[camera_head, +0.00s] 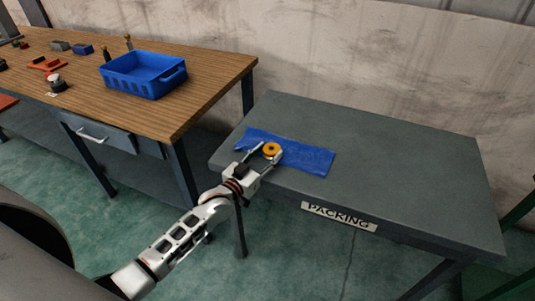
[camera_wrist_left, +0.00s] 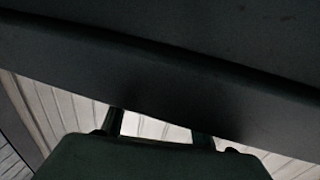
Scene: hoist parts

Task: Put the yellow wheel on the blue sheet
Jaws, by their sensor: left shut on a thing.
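The yellow wheel (camera_head: 271,149) is between the fingers of my left gripper (camera_head: 270,152), which is shut on it. The wheel has a dark hole in its middle. It shows over the blue sheet (camera_head: 310,159), which lies flat and slightly wrinkled near the left end of the grey packing table. Whether the wheel touches the sheet or is held just above it, I cannot tell. In the left wrist view a dark edge fills the upper part and dark gripper parts show below; the wheel cannot be made out there. My right gripper is not in view.
The grey table (camera_head: 400,180) is bare right of the sheet and has a PACKING label (camera_head: 340,217) on its front edge. A wooden workbench (camera_head: 200,75) to the left holds a blue crate (camera_head: 143,75) and several small parts. A wall stands behind.

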